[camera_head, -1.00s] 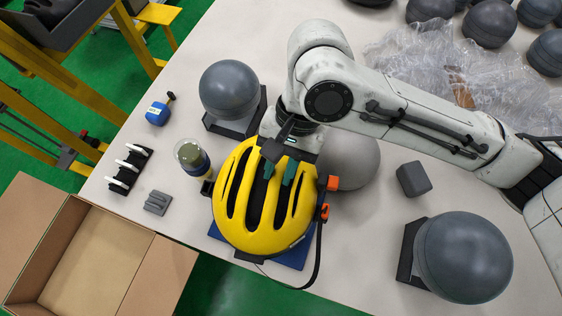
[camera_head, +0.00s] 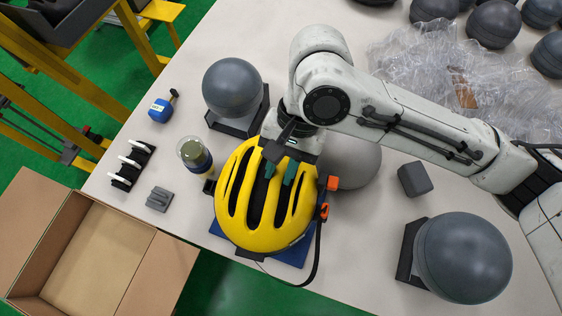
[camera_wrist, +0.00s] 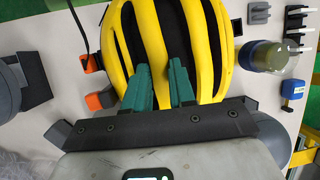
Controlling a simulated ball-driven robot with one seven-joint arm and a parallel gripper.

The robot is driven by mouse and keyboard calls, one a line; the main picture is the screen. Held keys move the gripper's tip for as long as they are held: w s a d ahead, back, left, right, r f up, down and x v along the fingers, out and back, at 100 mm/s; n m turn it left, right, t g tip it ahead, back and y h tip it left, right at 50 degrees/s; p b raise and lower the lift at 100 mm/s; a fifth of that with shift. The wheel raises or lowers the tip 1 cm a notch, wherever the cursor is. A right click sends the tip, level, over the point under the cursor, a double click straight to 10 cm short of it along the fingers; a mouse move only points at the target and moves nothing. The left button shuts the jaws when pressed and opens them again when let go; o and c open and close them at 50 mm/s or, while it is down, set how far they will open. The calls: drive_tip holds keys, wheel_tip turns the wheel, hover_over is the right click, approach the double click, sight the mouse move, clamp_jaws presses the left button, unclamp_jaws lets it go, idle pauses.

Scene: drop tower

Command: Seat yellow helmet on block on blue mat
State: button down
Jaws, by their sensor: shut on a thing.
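The yellow helmet (camera_head: 264,226) with black vent slots is over the blue mat (camera_head: 296,252) near the table's front edge. It hides most of the mat; I cannot see a block beneath it, nor tell whether the helmet rests on one. My gripper (camera_head: 281,171) is shut on the helmet at its rear edge, with its green fingers at the vent slots. In the wrist view, the fingers (camera_wrist: 167,84) lie against the yellow shell (camera_wrist: 160,35). A black strap with orange buckles (camera_head: 325,211) hangs at the helmet's right side.
A grey ball on a black stand (camera_head: 232,88) is behind the helmet, another (camera_head: 463,257) at the right. A pale grey ball (camera_head: 350,165) sits partly behind my arm. A jar (camera_head: 194,155) stands close left. A cardboard box (camera_head: 95,255) is front left. Clear table lies between mat and right ball.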

drive_tip(key=shift+f, duration=0.1)
drive_tip(key=c, duration=0.9)
unclamp_jaws()
drive_tip(key=c, duration=0.3)
drive_tip(key=shift+r+p, duration=1.15)
drive_tip(key=shift+p, duration=0.2)
drive_tip(key=shift+r, duration=0.5)
drive_tip(key=shift+r+p, duration=0.6)
drive_tip(key=shift+r, duration=1.35)
